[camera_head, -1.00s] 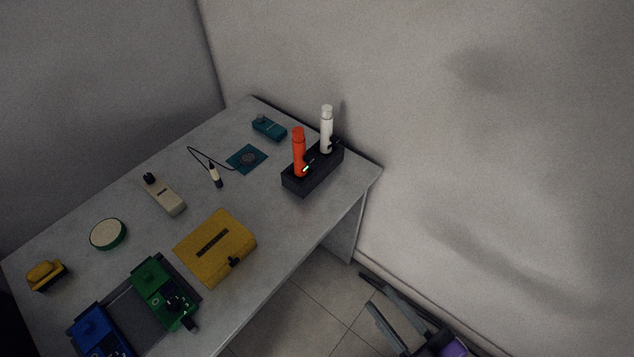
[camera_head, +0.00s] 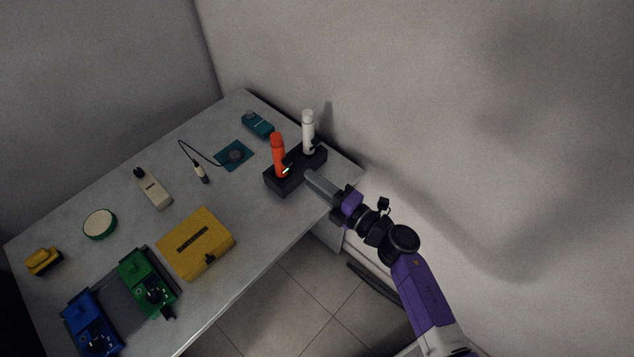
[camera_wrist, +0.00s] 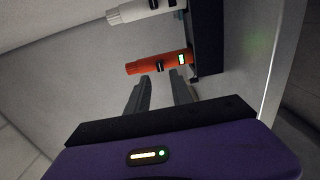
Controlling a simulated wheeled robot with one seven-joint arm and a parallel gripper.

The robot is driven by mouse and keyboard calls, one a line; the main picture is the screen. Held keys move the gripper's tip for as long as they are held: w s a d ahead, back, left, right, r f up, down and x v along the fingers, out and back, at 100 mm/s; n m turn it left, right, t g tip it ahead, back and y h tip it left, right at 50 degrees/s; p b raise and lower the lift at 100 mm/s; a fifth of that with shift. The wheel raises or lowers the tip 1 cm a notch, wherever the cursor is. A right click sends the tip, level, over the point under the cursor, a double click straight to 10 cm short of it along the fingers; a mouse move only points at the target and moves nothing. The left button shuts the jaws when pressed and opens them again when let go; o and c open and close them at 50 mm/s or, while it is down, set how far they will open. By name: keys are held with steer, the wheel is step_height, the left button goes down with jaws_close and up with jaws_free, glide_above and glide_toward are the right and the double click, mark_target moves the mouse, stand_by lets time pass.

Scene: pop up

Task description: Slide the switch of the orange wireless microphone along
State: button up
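The orange wireless microphone (camera_head: 279,155) stands upright in a black dock (camera_head: 284,185) near the table's far right edge. In the wrist view the orange microphone (camera_wrist: 158,62) lies across the picture, with a dark switch on its side and a small lit greenish display. My gripper (camera_head: 311,178) reaches in from the right, close to the dock. In the wrist view its two fingers (camera_wrist: 160,84) are apart, with nothing between them, and their tips are just short of the orange microphone near its switch. I cannot tell whether they touch it.
A white microphone (camera_head: 308,133) stands in the same dock, behind the orange one. A teal box (camera_head: 258,124), a teal pad with a cable, a beige device (camera_head: 153,188) and a yellow case (camera_head: 196,243) lie on the table. The wall is close on the right.

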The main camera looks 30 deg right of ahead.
mark_target(290, 164)
steer(key=b+x, duration=0.2)
steer(key=x, duration=0.5)
steer(key=shift+w+f, duration=0.1)
steer(key=shift+f, duration=0.05)
jaws_close()
steer(key=shift+f+b, duration=0.6)
steer(key=shift+o, duration=1.1)
jaws_free()
steer(key=v, duration=0.7)
steer(key=shift+s, duration=0.4)
steer(key=shift+d, duration=0.1)
